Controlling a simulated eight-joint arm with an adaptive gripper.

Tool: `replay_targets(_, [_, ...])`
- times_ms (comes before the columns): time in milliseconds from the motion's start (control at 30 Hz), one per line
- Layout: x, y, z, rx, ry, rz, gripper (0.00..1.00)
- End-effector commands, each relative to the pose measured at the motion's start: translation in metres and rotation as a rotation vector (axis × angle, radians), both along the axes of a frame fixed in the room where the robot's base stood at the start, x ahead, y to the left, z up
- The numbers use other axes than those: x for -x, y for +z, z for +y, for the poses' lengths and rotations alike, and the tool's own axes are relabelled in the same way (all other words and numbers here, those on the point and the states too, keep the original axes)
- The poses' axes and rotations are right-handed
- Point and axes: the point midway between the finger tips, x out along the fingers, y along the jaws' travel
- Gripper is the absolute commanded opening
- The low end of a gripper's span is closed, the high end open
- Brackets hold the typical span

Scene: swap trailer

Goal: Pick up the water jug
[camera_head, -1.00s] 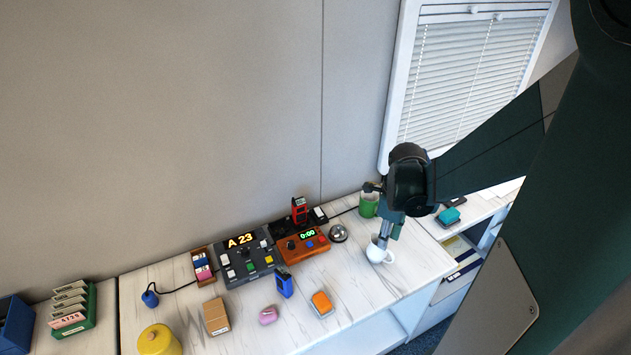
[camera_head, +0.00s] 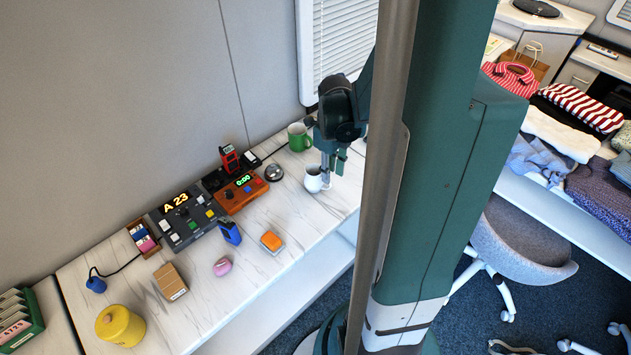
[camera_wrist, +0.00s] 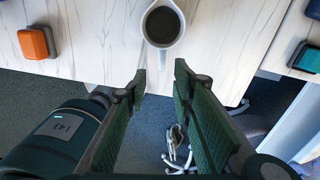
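A small white cup-like vessel (camera_head: 313,183) stands upright on the worktop near its front edge. In the wrist view the white vessel (camera_wrist: 148,36) is seen from above, with dark contents and a handle pointing toward my gripper. I cannot tell for certain that it is the water jug; no other clear jug shows. My gripper (camera_wrist: 160,76) is open, with the handle's end close to the gap between its fingertips. In the head view my gripper (camera_head: 330,178) points down just right of the vessel and partly covers its handle side.
A green mug (camera_head: 300,138) and a silver bell (camera_head: 274,173) stand behind and left. An orange block (camera_head: 271,241), a pink item (camera_head: 222,267) and a yellow pot (camera_head: 120,325) lie further left. The worktop (camera_head: 300,230) is clear in front of the vessel.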

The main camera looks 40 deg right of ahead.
Motion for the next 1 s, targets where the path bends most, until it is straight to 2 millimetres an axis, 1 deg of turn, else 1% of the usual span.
replay_targets(100, [0.0,-0.01,0.0,0.0,0.0,0.0,0.25])
replay_targets(233, [0.0,-0.017,0.0,0.0,0.0,0.0,0.25])
replay_targets(633, [0.0,-0.019,0.0,0.0,0.001,0.0,0.25])
replay_targets(767, [0.0,-0.022,0.0,0.0,0.001,0.0,0.25])
replay_targets(1000, [-0.001,-0.041,-0.002,0.0,0.0,0.0,0.25])
